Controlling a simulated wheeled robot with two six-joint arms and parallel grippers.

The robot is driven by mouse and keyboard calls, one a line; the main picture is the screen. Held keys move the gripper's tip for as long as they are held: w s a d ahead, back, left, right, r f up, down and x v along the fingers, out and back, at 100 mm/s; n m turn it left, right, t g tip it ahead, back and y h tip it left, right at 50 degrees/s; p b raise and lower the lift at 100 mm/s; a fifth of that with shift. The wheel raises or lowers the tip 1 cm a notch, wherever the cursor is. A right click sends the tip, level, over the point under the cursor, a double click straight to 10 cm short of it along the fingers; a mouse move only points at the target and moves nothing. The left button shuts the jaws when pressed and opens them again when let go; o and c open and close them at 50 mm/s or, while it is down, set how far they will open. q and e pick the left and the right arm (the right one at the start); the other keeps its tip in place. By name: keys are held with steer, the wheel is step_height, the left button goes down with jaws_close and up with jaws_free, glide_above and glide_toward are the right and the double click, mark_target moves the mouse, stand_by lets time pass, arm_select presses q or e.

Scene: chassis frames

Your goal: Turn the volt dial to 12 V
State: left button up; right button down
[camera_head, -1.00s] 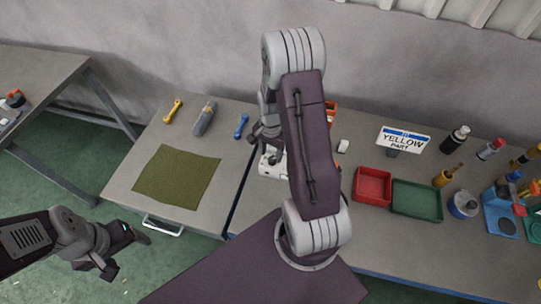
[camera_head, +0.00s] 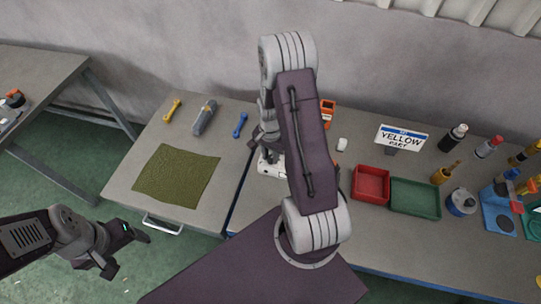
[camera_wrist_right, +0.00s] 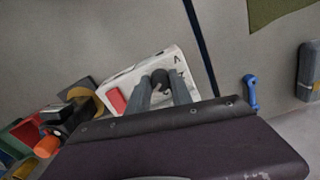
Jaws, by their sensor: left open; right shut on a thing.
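A white box-shaped device (camera_wrist_right: 122,84) with a red part and small letters on its face lies on the workbench in the right wrist view. It bears a round black dial (camera_wrist_right: 160,76). My right gripper (camera_wrist_right: 162,90) is shut on this dial, with a finger on either side of it. The dial's pointer and the volt marks are too small to read. In the head view the white device (camera_head: 268,166) shows only in part, because my right arm covers the rest. My left gripper (camera_head: 128,252) is open and empty, low at the left, away from the bench.
An olive cloth (camera_head: 176,176), a yellow wrench (camera_head: 172,110) and a blue wrench (camera_head: 240,125) lie left of the device. A red tray (camera_head: 371,184), a green tray (camera_head: 415,199) and a "YELLOW PART" sign (camera_head: 402,139) stand to the right. An orange item (camera_head: 327,112) stands behind my right arm.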

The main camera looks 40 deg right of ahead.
mark_target(271, 158)
steer(key=n, duration=0.6)
steer(key=shift+d, duration=0.1)
steer(key=shift+w+r+n, duration=0.1)
steer(key=shift+n, duration=2.5)
steer(key=shift+d, duration=0.1)
steer(key=c, duration=1.1)
jaws_free()
steer(key=shift+c, duration=0.2)
step_height(271, 158, up, 9)
steer(key=b, duration=0.1)
